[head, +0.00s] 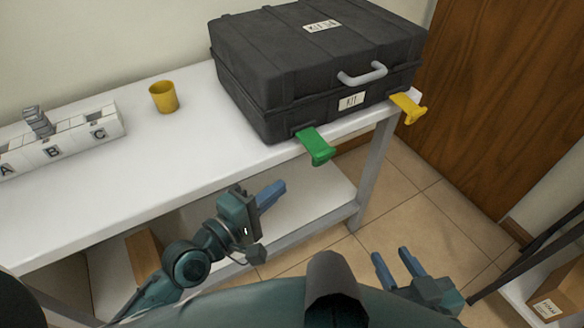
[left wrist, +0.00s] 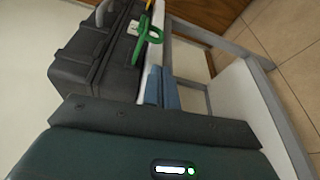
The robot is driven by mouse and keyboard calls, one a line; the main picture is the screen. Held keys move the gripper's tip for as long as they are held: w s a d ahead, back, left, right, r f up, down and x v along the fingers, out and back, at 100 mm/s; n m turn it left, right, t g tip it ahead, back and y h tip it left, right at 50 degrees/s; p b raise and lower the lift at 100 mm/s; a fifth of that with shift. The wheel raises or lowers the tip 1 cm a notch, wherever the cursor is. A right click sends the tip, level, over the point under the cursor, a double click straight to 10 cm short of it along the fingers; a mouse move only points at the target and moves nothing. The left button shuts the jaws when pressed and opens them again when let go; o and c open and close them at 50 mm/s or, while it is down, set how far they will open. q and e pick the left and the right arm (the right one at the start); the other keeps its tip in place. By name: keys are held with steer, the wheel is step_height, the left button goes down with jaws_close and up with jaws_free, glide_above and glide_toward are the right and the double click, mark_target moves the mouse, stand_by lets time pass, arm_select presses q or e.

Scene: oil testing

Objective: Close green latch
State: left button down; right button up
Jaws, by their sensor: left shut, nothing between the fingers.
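The green latch (head: 316,147) sticks out from the lower front edge of the black case (head: 310,62), past the table's edge. It also shows in the left wrist view (left wrist: 147,38), just beyond my fingertips. My left gripper (head: 272,194) has its blue fingers together and empty. It is in front of the table, below and left of the green latch in the head view, and apart from it. The fingers also show in the left wrist view (left wrist: 162,90). My right gripper (head: 397,258) has its fingers apart with nothing between them, low in front of the table.
A yellow latch (head: 408,107) sticks out from the case's right end. A yellow cup (head: 163,97) and a white lettered rack (head: 65,142) stand left on the white table (head: 210,146). A wooden door (head: 505,90) is at the right. A lower shelf (head: 310,200) lies under the tabletop.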

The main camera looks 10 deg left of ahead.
mark_target(314, 147)
arm_select(q)
steer(key=shift+w+a+n, duration=0.1)
steer(key=shift+n, duration=0.2)
steer(key=b+x, duration=0.1)
steer(key=x, duration=0.9)
steer(key=shift+r, duration=0.2)
